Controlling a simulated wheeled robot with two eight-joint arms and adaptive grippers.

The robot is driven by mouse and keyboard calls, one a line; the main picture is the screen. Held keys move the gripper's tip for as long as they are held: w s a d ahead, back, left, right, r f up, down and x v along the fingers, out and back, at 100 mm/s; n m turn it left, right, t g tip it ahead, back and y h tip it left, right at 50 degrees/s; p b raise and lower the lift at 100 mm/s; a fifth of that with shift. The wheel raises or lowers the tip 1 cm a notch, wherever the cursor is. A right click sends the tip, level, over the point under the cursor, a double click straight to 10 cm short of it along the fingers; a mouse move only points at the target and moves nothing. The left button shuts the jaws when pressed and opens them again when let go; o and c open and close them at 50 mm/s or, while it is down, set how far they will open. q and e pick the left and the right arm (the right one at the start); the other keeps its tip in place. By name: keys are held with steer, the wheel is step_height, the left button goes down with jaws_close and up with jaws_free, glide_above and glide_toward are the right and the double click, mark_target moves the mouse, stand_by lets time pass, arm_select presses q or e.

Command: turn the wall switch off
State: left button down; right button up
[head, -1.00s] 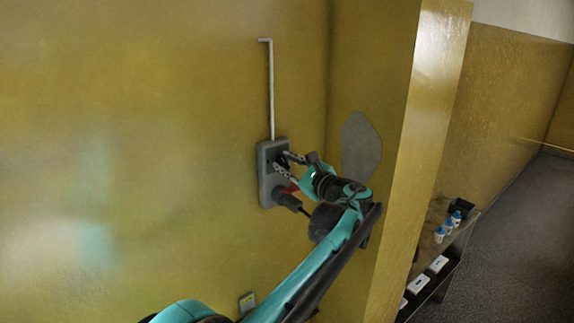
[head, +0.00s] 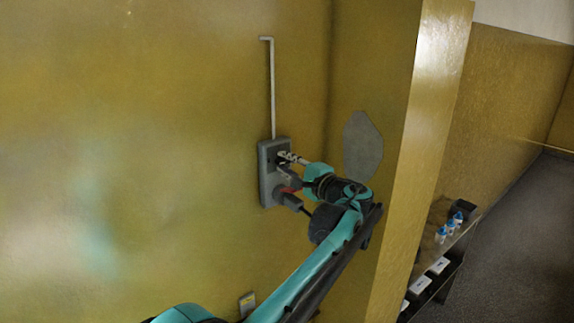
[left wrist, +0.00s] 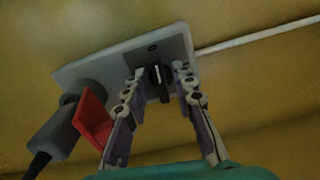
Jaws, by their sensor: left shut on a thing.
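The wall switch is a grey box (head: 265,190) on the yellow wall; it also shows in the left wrist view (left wrist: 118,60). Its black rotary knob (left wrist: 159,82) sits on the upper part of the box face. My left gripper (head: 284,157) is at the box, its arm coming up from below. In the left wrist view the two fingers (left wrist: 158,78) stand on either side of the knob and are shut on it. In the head view the fingers largely hide the knob. My right gripper is not in view.
A grey plug (left wrist: 62,132) with a black cable sits in the box's lower socket, beside a raised red flap (left wrist: 92,118). A thin conduit (head: 271,90) runs up from the box. A wall corner projects to the right, with a shelf (head: 455,255) beyond it.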

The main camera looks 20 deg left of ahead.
arm_select(q)
steer(key=shift+n, duration=0.5)
steer(key=c, duration=1.7)
jaws_free()
steer(key=shift+o, duration=0.5)
steer(key=shift+w, duration=0.1)
steer(key=shift+f, duration=0.1)
steer(key=v, duration=1.2)
steer(key=shift+a, duration=0.1)
